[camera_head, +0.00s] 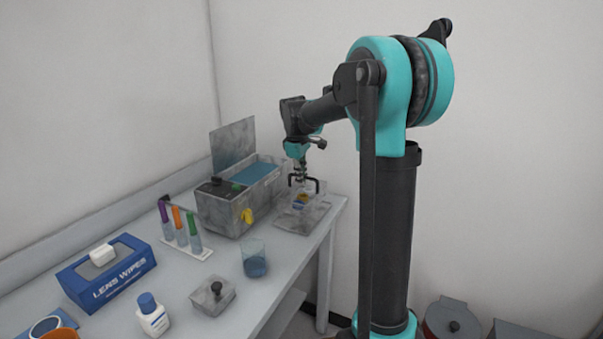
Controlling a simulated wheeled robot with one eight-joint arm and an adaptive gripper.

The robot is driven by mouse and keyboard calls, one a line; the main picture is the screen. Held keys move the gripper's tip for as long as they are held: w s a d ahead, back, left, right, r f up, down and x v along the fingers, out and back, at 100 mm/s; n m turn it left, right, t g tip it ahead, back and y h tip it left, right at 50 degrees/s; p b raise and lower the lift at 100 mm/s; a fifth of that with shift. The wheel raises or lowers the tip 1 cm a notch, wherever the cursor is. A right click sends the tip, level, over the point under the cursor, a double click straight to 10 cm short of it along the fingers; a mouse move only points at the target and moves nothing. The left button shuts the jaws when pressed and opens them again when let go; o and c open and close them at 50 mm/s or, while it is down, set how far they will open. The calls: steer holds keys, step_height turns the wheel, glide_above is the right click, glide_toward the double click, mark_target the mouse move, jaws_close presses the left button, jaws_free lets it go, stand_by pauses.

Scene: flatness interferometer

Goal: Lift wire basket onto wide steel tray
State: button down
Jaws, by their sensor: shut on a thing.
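The wide steel tray (290,224) lies near the far right end of the table, just right of the grey tank. My gripper (303,182) points down over this tray.
The grey tank (220,212) has blue liquid and a raised lid (233,145). Nearby are a rack with several capped tubes (178,223), a glass beaker (254,262), a lidded metal box (213,297), a bottle (152,317) and a lens wipes box (110,275).

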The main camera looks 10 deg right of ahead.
steer(key=shift+f, duration=2.05)
steer(key=shift+f, duration=0.6)
steer(key=c, duration=1.6)
jaws_free()
steer(key=shift+o, duration=0.2)
steer(key=shift+r, duration=6)
steer(key=shift+s, duration=0.1)
